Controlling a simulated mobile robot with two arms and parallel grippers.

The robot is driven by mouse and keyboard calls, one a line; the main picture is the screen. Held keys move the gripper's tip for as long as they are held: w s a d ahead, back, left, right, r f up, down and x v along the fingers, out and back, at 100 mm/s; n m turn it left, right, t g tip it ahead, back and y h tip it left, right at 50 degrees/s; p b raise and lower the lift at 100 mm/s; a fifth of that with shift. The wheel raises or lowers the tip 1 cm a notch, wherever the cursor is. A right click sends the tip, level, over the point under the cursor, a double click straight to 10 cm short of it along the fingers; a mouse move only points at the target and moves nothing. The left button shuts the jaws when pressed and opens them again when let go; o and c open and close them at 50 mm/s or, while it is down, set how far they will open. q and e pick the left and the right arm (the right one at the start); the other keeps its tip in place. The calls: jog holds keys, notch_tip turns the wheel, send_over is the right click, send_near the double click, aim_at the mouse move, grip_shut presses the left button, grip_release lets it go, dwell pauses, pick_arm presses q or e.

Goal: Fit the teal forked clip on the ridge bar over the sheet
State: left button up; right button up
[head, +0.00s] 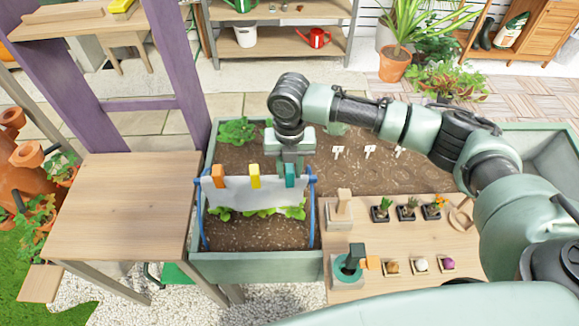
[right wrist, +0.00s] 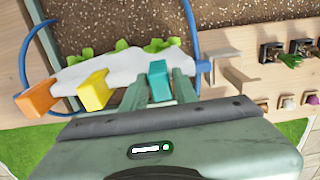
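The teal forked clip (head: 290,176) is at the right part of the ridge bar, over the white sheet (head: 236,190). It also shows upright in the right wrist view (right wrist: 160,82). My right gripper (head: 290,163) is above it, with its fingers (right wrist: 160,88) on both sides of the clip and seemingly against it. An orange clip (head: 218,176) and a yellow clip (head: 254,176) sit on the sheet's top edge to the left. The sheet mostly hides the bar, which runs between blue hoops (head: 314,205). My left gripper is not in view.
The green planter (head: 255,267) holds soil and leafy plants under the sheet. To its right, a wooden board (head: 420,222) carries small potted plants, bulbs and a wooden block stand (head: 342,208). A bare wooden table (head: 130,205) stands at the left.

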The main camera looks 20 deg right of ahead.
jog(key=shift+o, duration=1)
